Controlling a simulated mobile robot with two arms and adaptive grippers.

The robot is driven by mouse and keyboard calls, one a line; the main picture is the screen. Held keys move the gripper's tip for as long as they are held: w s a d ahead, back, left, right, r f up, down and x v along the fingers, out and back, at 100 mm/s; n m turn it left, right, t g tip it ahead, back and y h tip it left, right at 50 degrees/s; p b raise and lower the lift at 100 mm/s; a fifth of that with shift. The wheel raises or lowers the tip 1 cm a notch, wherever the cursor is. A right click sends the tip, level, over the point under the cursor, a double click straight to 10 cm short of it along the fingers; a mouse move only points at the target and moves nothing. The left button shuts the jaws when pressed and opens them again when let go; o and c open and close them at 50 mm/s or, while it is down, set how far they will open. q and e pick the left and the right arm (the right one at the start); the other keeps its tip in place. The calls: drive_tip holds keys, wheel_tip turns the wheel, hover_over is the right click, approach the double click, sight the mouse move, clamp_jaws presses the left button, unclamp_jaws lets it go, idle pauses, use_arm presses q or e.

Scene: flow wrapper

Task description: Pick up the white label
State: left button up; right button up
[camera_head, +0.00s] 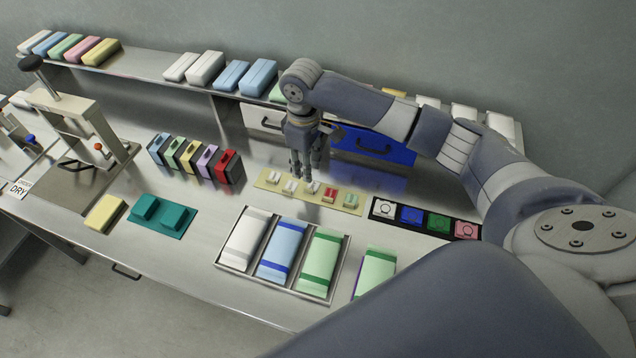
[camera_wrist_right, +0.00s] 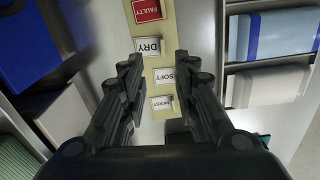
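Several small labels stand on a cream strip (camera_head: 262,184) on the metal table. In the wrist view, white labels read DRY (camera_wrist_right: 152,48), SOFT (camera_wrist_right: 164,75) and apparently MOIST (camera_wrist_right: 161,103); a red one reads FAULTY (camera_wrist_right: 147,10). Several are white, so I cannot tell which is the task's white label. My right gripper (camera_head: 309,172) points down over the strip and hides part of it. In the wrist view its fingers (camera_wrist_right: 158,64) are apart, with DRY and SOFT showing in the gap and nothing held. My left gripper is not in view.
A black strip of coloured tiles (camera_head: 383,208) lies right of the labels. A tray (camera_head: 232,268) of wrapped packs lies in front. Coloured boxes (camera_head: 190,157) stand to the left. Behind are a blue drawer (camera_head: 395,150) and a raised shelf (camera_head: 140,70).

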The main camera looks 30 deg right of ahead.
sight(309, 193)
drive_tip(key=f, duration=0.3)
drive_tip(key=shift+s+a+f+p, duration=0.1)
drive_tip(key=shift+s+a+p, duration=0.05)
drive_tip(key=shift+a+p, duration=0.2)
drive_tip(key=shift+s+d+f+p, duration=0.2)
drive_tip(key=shift+d+f+p, duration=0.1)
drive_tip(key=shift+f, duration=0.35)
drive_tip(key=shift+s+d+f+p, duration=0.2)
drive_tip(key=shift+f+p, duration=0.1)
drive_tip(key=shift+f, duration=0.3)
drive_tip(key=shift+w+a+f, duration=0.1)
drive_tip(key=shift+f, duration=0.95)
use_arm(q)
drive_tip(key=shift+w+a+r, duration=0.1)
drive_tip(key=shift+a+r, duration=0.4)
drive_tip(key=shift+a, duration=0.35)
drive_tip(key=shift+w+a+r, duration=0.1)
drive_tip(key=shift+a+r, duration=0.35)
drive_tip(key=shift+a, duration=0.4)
use_arm(e)
clamp_jaws()
